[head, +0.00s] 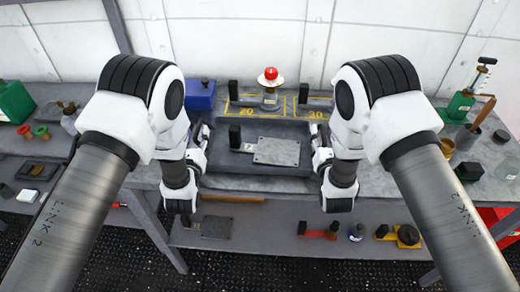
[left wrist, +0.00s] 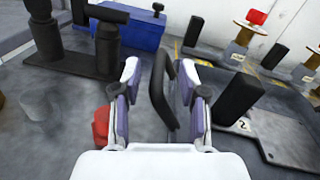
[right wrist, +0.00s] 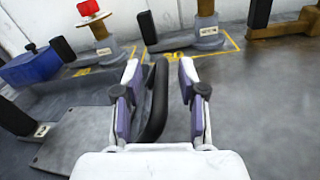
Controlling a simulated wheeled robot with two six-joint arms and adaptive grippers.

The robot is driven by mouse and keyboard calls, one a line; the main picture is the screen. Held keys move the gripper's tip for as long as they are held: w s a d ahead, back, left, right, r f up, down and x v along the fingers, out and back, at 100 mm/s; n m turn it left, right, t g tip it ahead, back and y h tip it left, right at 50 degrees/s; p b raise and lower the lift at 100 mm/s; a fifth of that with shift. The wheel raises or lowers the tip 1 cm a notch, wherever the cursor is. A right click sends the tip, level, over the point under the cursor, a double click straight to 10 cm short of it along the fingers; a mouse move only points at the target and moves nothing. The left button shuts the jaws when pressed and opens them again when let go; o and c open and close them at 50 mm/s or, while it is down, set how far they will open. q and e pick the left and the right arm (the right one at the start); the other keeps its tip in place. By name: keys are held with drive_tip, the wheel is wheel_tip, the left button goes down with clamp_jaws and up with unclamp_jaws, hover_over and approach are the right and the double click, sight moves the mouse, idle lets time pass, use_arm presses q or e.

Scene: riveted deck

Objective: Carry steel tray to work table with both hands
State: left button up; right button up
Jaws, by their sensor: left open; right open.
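The steel tray (head: 275,125), dark grey with low walls, sits on the grey bench in the middle of the head view. A black upright block (head: 235,136) and a flat grey plate (head: 277,152) lie in it. My left gripper (head: 198,146) is at the tray's left side, open, with a black loop handle (left wrist: 162,95) between its fingers. My right gripper (head: 321,155) is at the right side, open, with another black handle (right wrist: 156,105) between its fingers. Both sets of fingers stand apart. Whether either handle touches a finger is unclear.
A blue box (head: 201,96) stands back left, a green tool (head: 460,104) back right. A lower shelf (head: 275,243) holds small items. More goods lie at far left.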

use_arm(q)
drive_tip(key=s, duration=1.1)
drive_tip(key=shift+s, duration=0.35)
use_arm(e)
drive_tip(key=shift+s, duration=0.25)
drive_tip(key=s, duration=1.1)
drive_tip(key=shift+s, duration=0.3)
